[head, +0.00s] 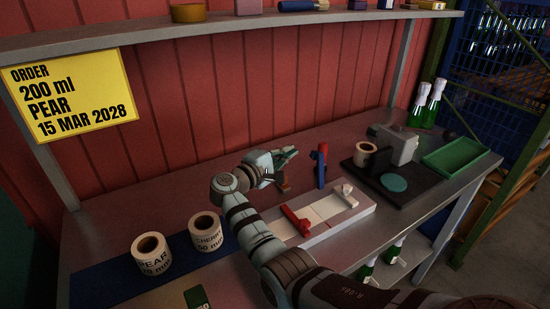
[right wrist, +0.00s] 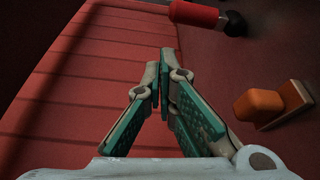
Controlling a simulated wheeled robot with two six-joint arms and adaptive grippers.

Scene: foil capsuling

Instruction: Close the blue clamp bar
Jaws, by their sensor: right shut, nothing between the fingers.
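The white fixture (head: 322,228) lies on the bench with a red bar (head: 297,219) down across its left part and a pale fitting (head: 345,193) at its right. A blue bar (head: 321,173) with a red end stands upright at the fixture's back edge; I take it as the raised blue clamp bar. My right gripper (head: 290,152) is left of this bar, apart from it, shut and empty. Its closed fingers (right wrist: 160,85) fill the middle of the right wrist view. A red cylinder with a dark end (right wrist: 195,14) shows beyond them there. My left gripper is out of view.
An orange-brown handled block (right wrist: 270,105) sits near my right gripper. Label rolls (head: 152,255) stand at the front left. A dark base with a grey device (head: 398,145), a green tray (head: 455,157) and bottles (head: 430,105) are at the right. A shelf (head: 230,23) hangs above.

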